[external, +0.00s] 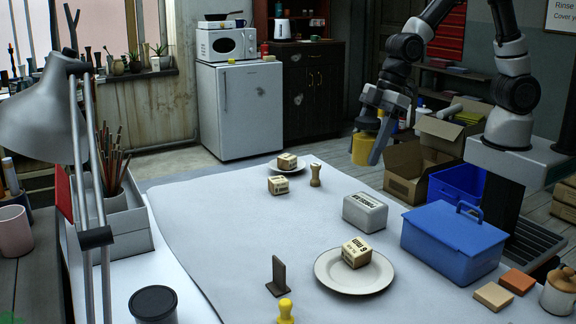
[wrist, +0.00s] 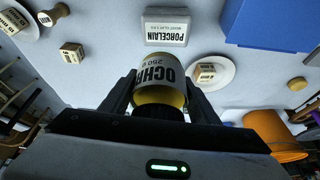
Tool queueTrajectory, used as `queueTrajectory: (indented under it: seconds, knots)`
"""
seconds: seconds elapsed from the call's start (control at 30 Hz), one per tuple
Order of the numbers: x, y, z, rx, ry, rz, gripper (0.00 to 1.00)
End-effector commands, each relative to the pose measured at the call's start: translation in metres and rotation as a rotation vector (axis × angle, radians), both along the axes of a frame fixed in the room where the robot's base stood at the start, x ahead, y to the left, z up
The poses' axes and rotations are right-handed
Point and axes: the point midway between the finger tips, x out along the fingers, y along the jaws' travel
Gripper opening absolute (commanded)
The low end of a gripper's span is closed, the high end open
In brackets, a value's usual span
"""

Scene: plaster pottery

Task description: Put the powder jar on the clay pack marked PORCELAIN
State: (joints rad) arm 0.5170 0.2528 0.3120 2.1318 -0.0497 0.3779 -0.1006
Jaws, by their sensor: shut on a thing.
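The powder jar (wrist: 158,78), labelled OCHRE 250 g with yellow powder inside and a dark lid, is between the fingers of my gripper (wrist: 158,100) in the wrist view. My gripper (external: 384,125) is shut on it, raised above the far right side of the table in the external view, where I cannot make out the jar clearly. The clay pack marked PORCELAIN (external: 365,213) is a pale grey block lying on the table, with nothing on top. It also shows in the wrist view (wrist: 166,27), ahead of the jar and apart from it.
A plate (external: 330,279) with a stamped block (external: 357,252) lies near the pack. A blue toolbox (external: 450,245) stands right of the pack. Another block (external: 278,185), a wooden stamp (external: 316,175) and a small plate (external: 272,170) with a block are farther back.

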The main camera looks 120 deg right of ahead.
Motion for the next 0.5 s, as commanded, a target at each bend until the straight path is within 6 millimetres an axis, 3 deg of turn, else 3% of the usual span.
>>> queueTrajectory:
  seconds: [0.07, 0.3, 0.5]
  knots:
    - [-0.007, 0.003, -0.003, -0.004, 0.000, 0.005, 0.20]
    - [-0.010, 0.004, -0.048, -0.004, 0.003, 0.007, 0.20]
    - [-0.009, 0.004, -0.064, -0.005, 0.001, 0.007, 0.20]
